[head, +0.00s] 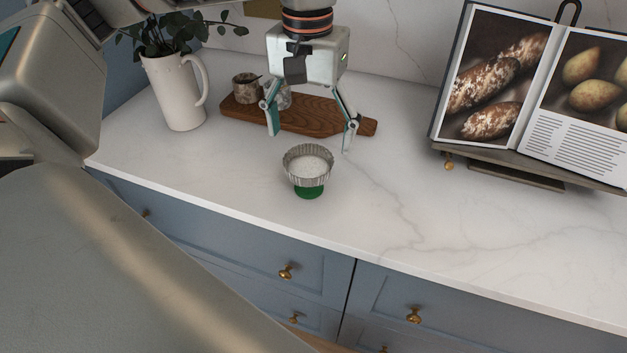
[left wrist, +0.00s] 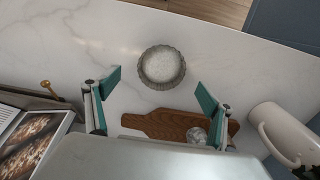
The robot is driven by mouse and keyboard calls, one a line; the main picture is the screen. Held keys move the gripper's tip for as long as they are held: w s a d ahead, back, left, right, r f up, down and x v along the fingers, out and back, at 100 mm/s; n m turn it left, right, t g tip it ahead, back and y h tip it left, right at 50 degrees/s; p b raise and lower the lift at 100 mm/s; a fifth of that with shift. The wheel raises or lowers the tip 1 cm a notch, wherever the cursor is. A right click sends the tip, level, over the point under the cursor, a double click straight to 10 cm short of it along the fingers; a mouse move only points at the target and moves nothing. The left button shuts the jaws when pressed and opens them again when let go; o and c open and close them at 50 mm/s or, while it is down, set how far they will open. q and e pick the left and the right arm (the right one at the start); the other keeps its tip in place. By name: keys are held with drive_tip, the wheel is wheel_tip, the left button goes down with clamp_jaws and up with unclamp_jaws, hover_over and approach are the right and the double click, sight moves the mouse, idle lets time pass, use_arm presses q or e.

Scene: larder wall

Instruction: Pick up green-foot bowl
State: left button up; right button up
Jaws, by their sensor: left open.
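The green-foot bowl (head: 308,168) is a small fluted grey bowl on a green foot. It stands upright on the white marble counter near its front edge, and its inside looks pale and speckled. In the left wrist view the bowl (left wrist: 161,67) shows from above, beyond the fingertips and roughly between their lines. My left gripper (head: 311,143) points down with its fingers spread wide, behind and above the bowl in the head view, holding nothing. Its two teal finger pads show in the left wrist view (left wrist: 158,88). My right gripper is not in view.
A wooden board (head: 300,117) with small stone-like pots (head: 246,88) lies behind the bowl. A white jug (head: 175,92) with leafy stems stands left. An open cookbook (head: 510,80) rests on a stand at right. Counter around the bowl is clear; blue drawers (head: 240,235) are below.

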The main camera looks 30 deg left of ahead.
sight(309, 167)
use_arm(q)
wheel_tip(309, 167, down, 4)
drive_tip(key=shift+r+b, duration=0.25)
drive_tip(key=shift+b, duration=0.05)
drive_tip(key=f, duration=0.5)
drive_tip(key=shift+a+f+b, duration=0.15)
drive_tip(key=shift+a+b, duration=0.05)
drive_tip(key=shift+b, duration=0.15)
drive_tip(key=c, duration=1.4)
